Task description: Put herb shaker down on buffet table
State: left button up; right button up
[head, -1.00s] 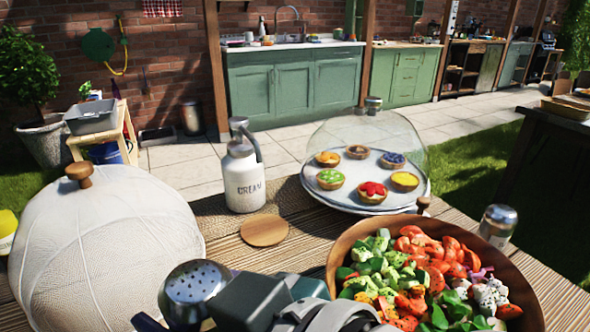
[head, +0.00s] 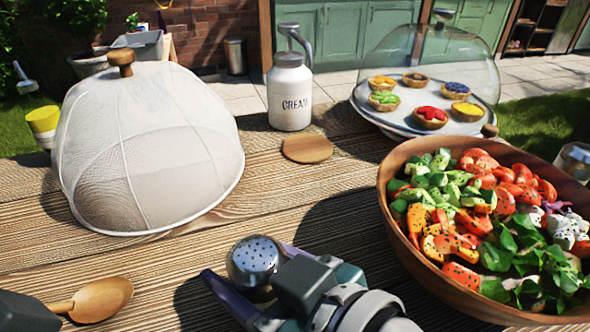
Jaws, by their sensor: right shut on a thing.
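The herb shaker (head: 251,262), silver with a perforated domed top, is held in my right gripper (head: 262,292) at the bottom middle. It is roughly upright above the bare front part of the wooden buffet table (head: 150,265). The gripper hides its lower part, so I cannot tell whether its base touches the table. A dark block (head: 25,312) at the bottom left corner, perhaps part of my left gripper, covers the end of a wooden spoon's handle; its jaws do not show.
The salad bowl (head: 400,225) stands close on the right. A white mesh dome (head: 150,150) stands at left, the wooden spoon (head: 100,298) at front left. Behind are a round wooden coaster (head: 307,149), a cream can (head: 290,95) and a tart platter (head: 372,112). Bare planks lie between.

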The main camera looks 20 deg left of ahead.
pick_arm(q)
jog(key=shift+f, duration=0.2)
pick_arm(e)
jog(key=shift+f, duration=0.15)
jog(key=o, duration=1.4)
jog(key=shift+o, duration=0.2)
pick_arm(q)
jog(key=shift+r, duration=0.15)
